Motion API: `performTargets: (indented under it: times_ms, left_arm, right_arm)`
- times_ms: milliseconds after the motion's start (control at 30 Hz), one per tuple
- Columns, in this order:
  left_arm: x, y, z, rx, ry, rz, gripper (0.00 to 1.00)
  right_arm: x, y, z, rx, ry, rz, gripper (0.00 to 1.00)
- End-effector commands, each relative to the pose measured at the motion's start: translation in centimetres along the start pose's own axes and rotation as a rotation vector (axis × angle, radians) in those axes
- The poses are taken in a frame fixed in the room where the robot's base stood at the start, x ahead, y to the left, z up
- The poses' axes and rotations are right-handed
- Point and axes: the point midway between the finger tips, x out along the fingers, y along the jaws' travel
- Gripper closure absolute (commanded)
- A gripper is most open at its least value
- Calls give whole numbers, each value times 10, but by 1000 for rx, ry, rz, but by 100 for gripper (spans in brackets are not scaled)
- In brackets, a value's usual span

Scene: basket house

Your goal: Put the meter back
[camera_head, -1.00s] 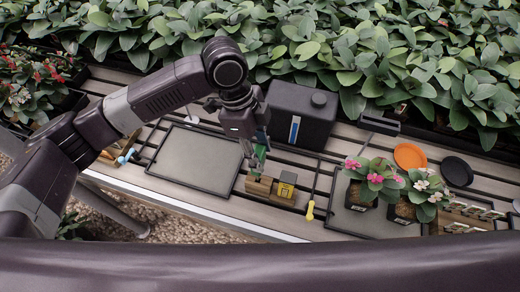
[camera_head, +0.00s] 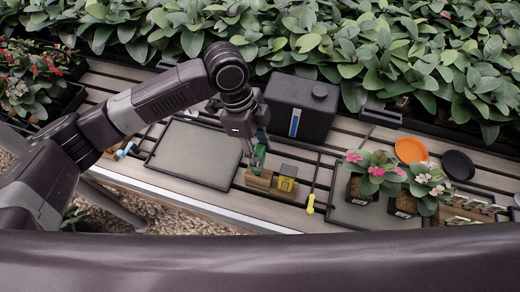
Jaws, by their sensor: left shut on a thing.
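My left gripper (camera_head: 255,150) points down above the slatted bench and is shut on a small green meter (camera_head: 260,152). The green meter is partly hidden by the fingers. It is right over the left part of a wooden holder (camera_head: 259,181); I cannot tell whether it touches the holder or is partly inside it. A yellow and dark meter (camera_head: 287,178) stands in the right part of the same holder. My right gripper is not in view.
A black box with a round cap (camera_head: 302,104) stands behind the holder. A grey tray (camera_head: 195,153) lies to the left, a yellow-handled tool (camera_head: 311,203) to the right. Potted flowers (camera_head: 368,175), an orange dish (camera_head: 410,150) and a black dish (camera_head: 458,165) are farther right.

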Motion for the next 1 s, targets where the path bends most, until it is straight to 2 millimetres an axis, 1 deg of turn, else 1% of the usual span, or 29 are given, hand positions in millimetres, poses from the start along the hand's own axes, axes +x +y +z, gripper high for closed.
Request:
performTargets:
  times_ms: [633,1000]
  left_arm:
    - [35,-2,9,-1,0,1,92]
    - [36,-2,9,0,0,0,92]
  right_arm:
    - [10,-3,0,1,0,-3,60]
    - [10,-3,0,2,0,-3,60]
